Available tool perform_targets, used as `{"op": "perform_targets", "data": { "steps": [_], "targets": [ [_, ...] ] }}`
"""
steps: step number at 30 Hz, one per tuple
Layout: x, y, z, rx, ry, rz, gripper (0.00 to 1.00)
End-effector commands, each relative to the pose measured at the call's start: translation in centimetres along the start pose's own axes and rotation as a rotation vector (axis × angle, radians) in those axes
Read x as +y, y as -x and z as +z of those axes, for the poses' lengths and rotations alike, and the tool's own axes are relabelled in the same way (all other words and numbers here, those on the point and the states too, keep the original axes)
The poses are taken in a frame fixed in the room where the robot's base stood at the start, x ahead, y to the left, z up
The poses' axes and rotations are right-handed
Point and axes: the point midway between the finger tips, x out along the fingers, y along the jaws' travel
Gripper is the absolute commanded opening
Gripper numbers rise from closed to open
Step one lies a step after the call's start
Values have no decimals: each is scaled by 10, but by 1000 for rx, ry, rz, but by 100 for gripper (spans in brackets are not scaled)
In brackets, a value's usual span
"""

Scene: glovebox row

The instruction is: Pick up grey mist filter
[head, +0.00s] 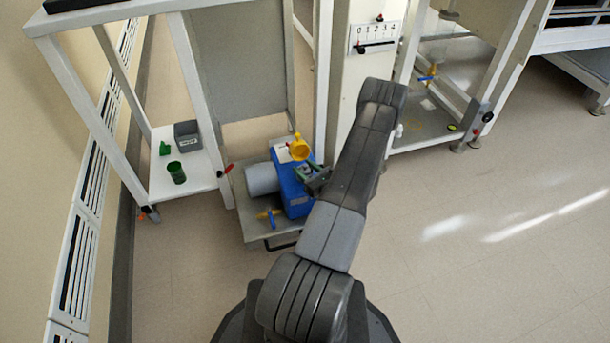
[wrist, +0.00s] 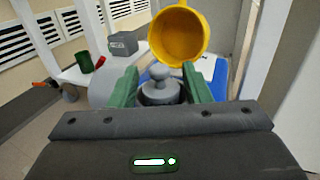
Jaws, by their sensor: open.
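The grey mist filter (wrist: 160,91), a dark grey round body with a lighter knob on top, shows in the wrist view. It stands upright at the blue pump (head: 290,188). My gripper (wrist: 159,72) has its two green fingers apart, one on each side of the filter in that view. I cannot tell whether either finger touches it. In the head view my gripper (head: 306,170) is over the right side of the pump, and the filter is hard to make out there behind the fingers.
A yellow cup-shaped part (wrist: 179,36) rises just beyond the filter. A grey cylinder (head: 262,179) adjoins the pump on a low tray (head: 255,229). A shelf (head: 200,182) at left holds a green cup (head: 176,173) and a grey box (head: 186,133). A white post (head: 346,85) stands behind.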

Motion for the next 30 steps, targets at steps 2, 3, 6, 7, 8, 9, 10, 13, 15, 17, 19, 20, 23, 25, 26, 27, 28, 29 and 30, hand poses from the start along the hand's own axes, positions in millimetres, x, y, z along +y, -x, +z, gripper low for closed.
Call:
{"op": "perform_targets", "data": {
  "steps": [2,3,6,7,8,9,10,13,15,17,19,20,23,25,26,27,28,29,30],
  "targets": [
    [0,-3,0,0,0,0,44],
    [0,-3,0,0,-1,0,44],
    [0,-3,0,0,-1,-1,44],
    [0,-3,0,0,-1,-1,44],
    [0,-3,0,0,-1,-1,42],
    [0,-3,0,0,-1,-1,34],
    [0,-2,0,0,-1,0,28],
    [0,-2,0,0,-1,0,12],
    [0,-2,0,0,-1,0,11],
    [0,-2,0,0,-1,0,11],
    [0,-2,0,0,-1,0,11],
    [0,-2,1,0,-1,0,11],
    [0,-2,9,0,0,0,11],
    [0,-3,21,-1,0,0,11],
    [0,-3,27,-1,1,0,11],
    [0,-3,35,-1,1,0,11],
    [-1,-3,42,-1,2,0,11],
    [0,-3,48,-1,1,0,11],
    [0,-3,57,-1,2,0,11]
  ]
}}
